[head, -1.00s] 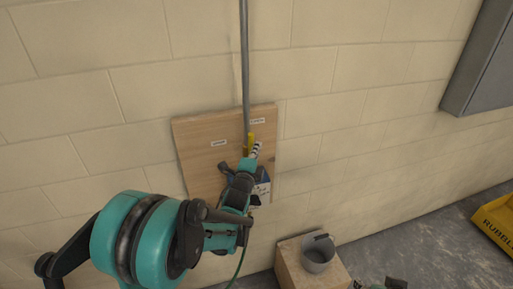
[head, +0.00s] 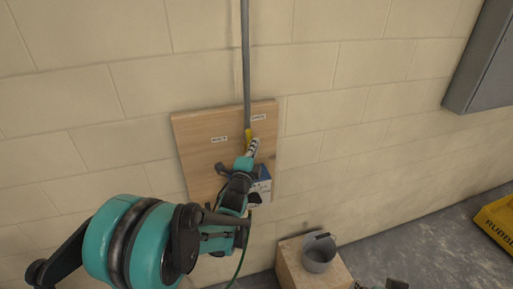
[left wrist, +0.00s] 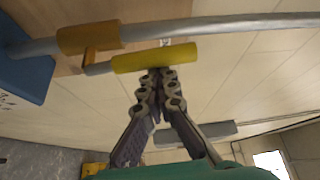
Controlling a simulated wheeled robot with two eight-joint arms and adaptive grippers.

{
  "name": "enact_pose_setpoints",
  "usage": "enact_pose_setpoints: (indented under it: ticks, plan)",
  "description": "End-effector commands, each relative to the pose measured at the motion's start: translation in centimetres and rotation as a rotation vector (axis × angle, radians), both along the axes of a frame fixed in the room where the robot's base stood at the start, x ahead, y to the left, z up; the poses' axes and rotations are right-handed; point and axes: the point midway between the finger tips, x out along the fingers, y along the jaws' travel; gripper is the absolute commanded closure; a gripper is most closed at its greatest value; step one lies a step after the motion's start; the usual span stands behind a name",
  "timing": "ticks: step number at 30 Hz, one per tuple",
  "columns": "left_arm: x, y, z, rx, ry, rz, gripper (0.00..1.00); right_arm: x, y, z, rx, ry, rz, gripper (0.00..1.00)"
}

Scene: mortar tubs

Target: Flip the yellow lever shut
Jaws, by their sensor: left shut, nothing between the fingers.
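The yellow lever (head: 248,135) is on a wooden board (head: 200,125) on the block wall, at the lower end of a grey pipe. In the left wrist view the lever's yellow sleeve (left wrist: 155,57) lies across the picture, roughly along the pipe and apart from it. My left gripper (head: 255,142) is shut and empty. In the left wrist view its fingertips (left wrist: 158,73) are at the sleeve's lower edge and seem to touch it. A small dark part at the bottom edge of the head view (head: 384,285) may be my right gripper, mostly cut off.
The grey pipe (head: 245,60) runs up the wall. A blue and white box (head: 262,186) is on the board's lower right. A grey cabinet (head: 482,65) and a yellow tub (head: 497,220) are at the right.

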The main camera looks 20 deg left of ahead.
Motion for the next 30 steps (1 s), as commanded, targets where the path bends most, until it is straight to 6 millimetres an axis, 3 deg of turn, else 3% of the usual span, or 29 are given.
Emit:
enact_pose_setpoints:
  ticks: [30]
  plan:
    - [-3.6,5.4,-3.8,-0.749,-0.503,0.000,1.00,0.0,0.0,-13.5,0.000,0.000,0.000,0.48]
